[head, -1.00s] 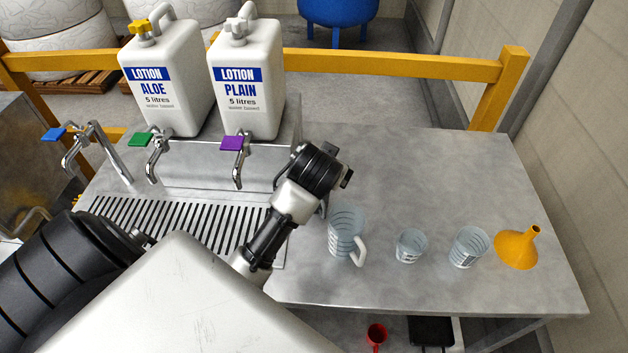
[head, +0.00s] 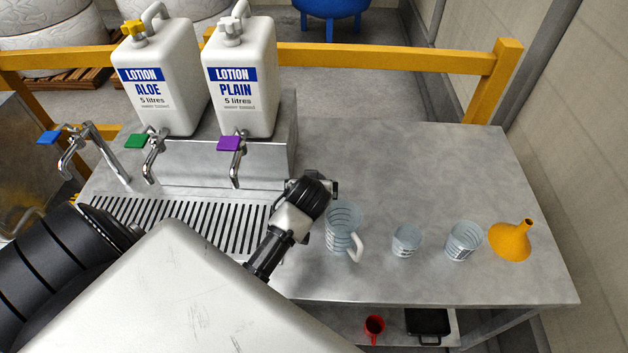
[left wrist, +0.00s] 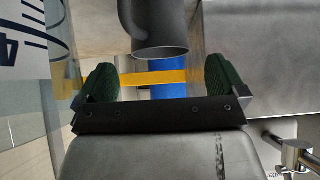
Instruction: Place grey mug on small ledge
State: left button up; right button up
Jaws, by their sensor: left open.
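The dark grey mug (left wrist: 158,32) shows at the top of the left wrist view, with its rim towards the lower side and part of its handle at the upper left. The frame edge cuts off its other end. My left gripper (left wrist: 160,80) is open and empty, with the mug just beyond its spread fingers. In the head view my left gripper (head: 332,190) is over the table beside the clear jug, mostly hidden by its own wrist, and the mug is hidden. I cannot make out the small ledge. My right gripper is not in view.
A clear jug (head: 341,222), two clear beakers (head: 405,241) (head: 463,241) and an orange funnel (head: 510,241) stand on the steel table (head: 420,170). Lotion containers and taps are at the left. A red mug (head: 374,326) and black tray (head: 428,322) are below. The table's back right is clear.

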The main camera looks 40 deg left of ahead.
pick_arm(q)
jog(key=x, duration=0.5)
jog(key=shift+w+a+f, duration=0.1)
jog(key=shift+w+f, duration=0.1)
jog(key=c, duration=1)
